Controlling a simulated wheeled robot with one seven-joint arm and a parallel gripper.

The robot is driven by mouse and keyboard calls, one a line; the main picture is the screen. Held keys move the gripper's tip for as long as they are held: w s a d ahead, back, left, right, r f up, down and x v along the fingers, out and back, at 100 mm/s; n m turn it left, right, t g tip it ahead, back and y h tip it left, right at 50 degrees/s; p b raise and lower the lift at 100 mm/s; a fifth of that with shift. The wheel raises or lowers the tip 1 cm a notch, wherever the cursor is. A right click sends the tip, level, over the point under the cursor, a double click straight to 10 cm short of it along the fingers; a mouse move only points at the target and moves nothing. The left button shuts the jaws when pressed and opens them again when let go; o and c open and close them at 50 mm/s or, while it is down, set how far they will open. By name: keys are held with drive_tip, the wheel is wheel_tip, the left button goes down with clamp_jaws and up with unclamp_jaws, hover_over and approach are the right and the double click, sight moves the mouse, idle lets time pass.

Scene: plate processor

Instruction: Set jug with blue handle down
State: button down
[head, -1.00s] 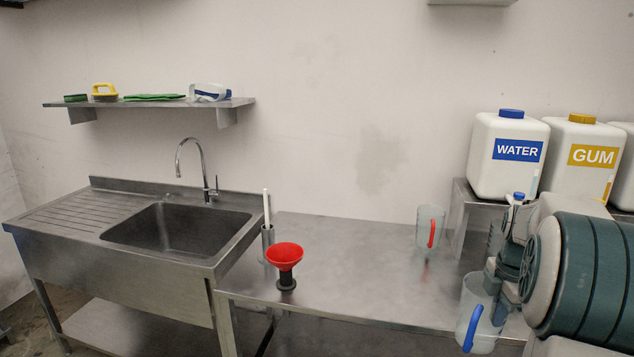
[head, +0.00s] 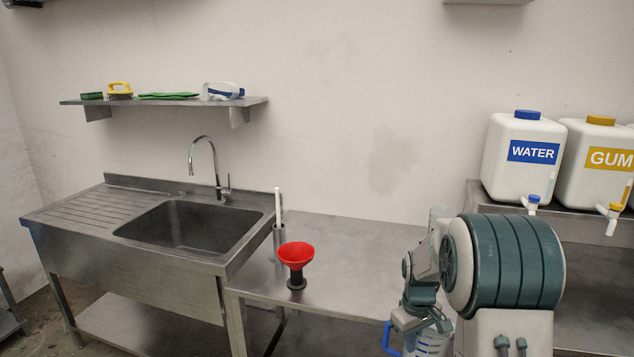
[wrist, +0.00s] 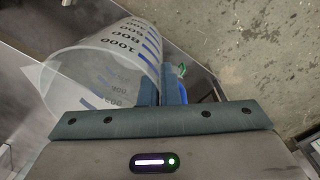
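The jug with the blue handle (head: 431,344) is clear plastic and hangs low at the bottom edge of the head view, in front of the table. Its blue handle points left, and its lower part is cut off. My gripper (head: 422,322) is at the jug's upper part. In the wrist view the jug (wrist: 105,68) shows its open rim and dark volume marks. The fingers (wrist: 161,93) are close together on its handle side, with a bit of blue behind them. The exact contact is hidden.
The steel table (head: 345,260) has clear room left of my arm. A red funnel (head: 296,255) stands near its left end, next to the sink (head: 185,228). Water (head: 522,165) and gum (head: 590,170) containers stand on a raised shelf.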

drive_tip(key=a+f+m, duration=0.5)
drive_tip(key=a, duration=0.2)
drive_tip(key=s+f, duration=0.4)
drive_tip(key=f, duration=0.1)
drive_tip(key=shift+s+a+f, duration=0.25)
drive_tip(key=shift+s, duration=0.15)
drive_tip(key=shift+s+a, duration=0.1)
